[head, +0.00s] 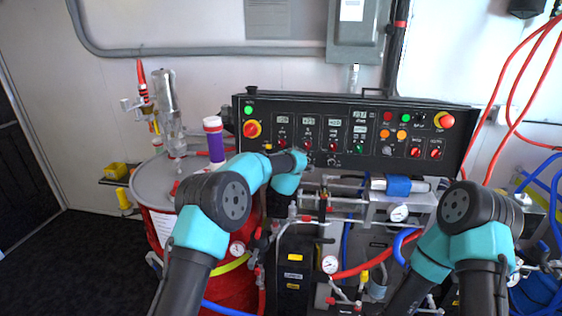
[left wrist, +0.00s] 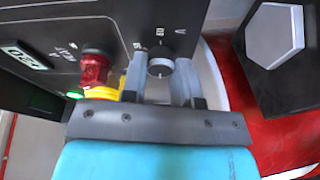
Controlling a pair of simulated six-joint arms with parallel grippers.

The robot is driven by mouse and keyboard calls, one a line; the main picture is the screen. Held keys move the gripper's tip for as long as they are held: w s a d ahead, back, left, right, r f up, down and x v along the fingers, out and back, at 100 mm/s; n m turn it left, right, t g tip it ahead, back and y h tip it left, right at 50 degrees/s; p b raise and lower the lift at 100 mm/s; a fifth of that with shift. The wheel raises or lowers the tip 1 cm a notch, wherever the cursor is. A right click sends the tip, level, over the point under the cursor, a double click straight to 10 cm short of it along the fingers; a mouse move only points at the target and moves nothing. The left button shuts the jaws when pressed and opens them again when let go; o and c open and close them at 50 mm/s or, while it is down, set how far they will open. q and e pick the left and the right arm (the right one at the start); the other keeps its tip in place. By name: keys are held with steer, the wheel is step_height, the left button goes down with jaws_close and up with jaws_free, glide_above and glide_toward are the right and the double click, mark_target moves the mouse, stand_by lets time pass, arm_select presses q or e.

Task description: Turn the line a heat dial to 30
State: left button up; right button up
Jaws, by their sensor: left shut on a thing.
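The control panel (head: 377,162) is a wide black box with displays, lights and knobs. My left gripper (head: 301,157) is at its lower edge, left of the middle, and hides what it holds there. In the left wrist view, the fingers of my left gripper (left wrist: 161,82) stand on either side of a small round grey dial (left wrist: 160,67) and are shut on it. Small white markings on the black face lie beyond the dial; they look like 30 and A, but are hard to read. My right arm is at the right, its gripper out of view.
A red knob with a yellow base (left wrist: 98,72) sits close to the left finger, with a green light beside it. A red drum (head: 160,228) with a purple-and-white tube (head: 215,142) on top stands left of the panel. Pipes, gauges and hoses crowd the space below.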

arm_select(q)
steer(key=o, duration=0.9)
steer(key=shift+o, duration=0.2)
steer(key=s+d+r, duration=0.2)
steer(key=s, duration=1.5)
steer(key=shift+s+d, duration=0.1)
